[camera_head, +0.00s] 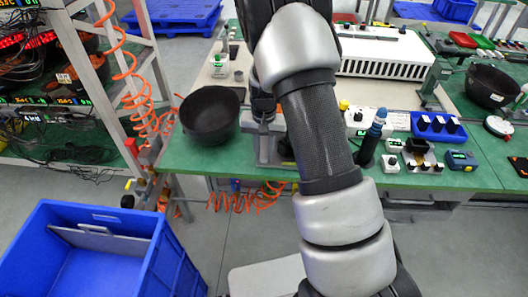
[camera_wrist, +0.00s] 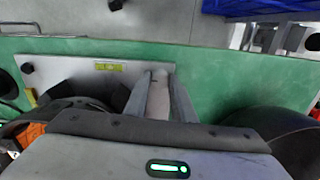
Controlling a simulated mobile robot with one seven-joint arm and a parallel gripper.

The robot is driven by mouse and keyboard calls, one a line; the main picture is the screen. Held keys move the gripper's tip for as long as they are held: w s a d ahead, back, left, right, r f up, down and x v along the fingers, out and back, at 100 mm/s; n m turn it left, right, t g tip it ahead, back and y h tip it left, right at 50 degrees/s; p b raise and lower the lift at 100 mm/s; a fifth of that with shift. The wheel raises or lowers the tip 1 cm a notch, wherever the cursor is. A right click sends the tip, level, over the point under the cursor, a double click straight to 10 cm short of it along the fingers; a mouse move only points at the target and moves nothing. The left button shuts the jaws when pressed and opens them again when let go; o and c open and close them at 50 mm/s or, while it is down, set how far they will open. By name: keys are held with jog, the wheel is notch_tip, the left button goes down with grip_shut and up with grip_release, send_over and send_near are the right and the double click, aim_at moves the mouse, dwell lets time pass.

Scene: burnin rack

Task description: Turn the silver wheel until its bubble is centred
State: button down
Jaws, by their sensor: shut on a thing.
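In the wrist view, my gripper (camera_wrist: 160,88) reaches over a grey metal plate on the green bench. Its two fingers are closed on a pale silver part, which I take to be the silver wheel (camera_wrist: 158,100); only a narrow strip of it shows between them. A small yellow-green bubble vial (camera_wrist: 108,67) lies on the plate, left of the fingers. The bubble is too small to place. In the head view, my arm hides the wheel and vial; part of a grey metal fixture (camera_head: 269,150) shows at the bench's front edge.
A black bowl (camera_head: 210,116) stands left of the fixture on the green bench (camera_head: 190,160). Small devices and a blue holder (camera_head: 437,128) stand to the right. A blue crate (camera_head: 110,250) is on the floor at lower left. Orange coiled hoses hang by the bench.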

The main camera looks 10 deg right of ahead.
aim_at(264, 156)
jog(key=m, duration=0.5)
jog(key=shift+m+p, duration=0.35)
jog(key=shift+m, duration=0.05)
dwell(0.4)
jog(key=c, duration=1.5)
grip_release()
notch_tip(264, 156, up, 18)
jog(key=shift+f+p, duration=0.25)
jog(key=shift+p, duration=0.4)
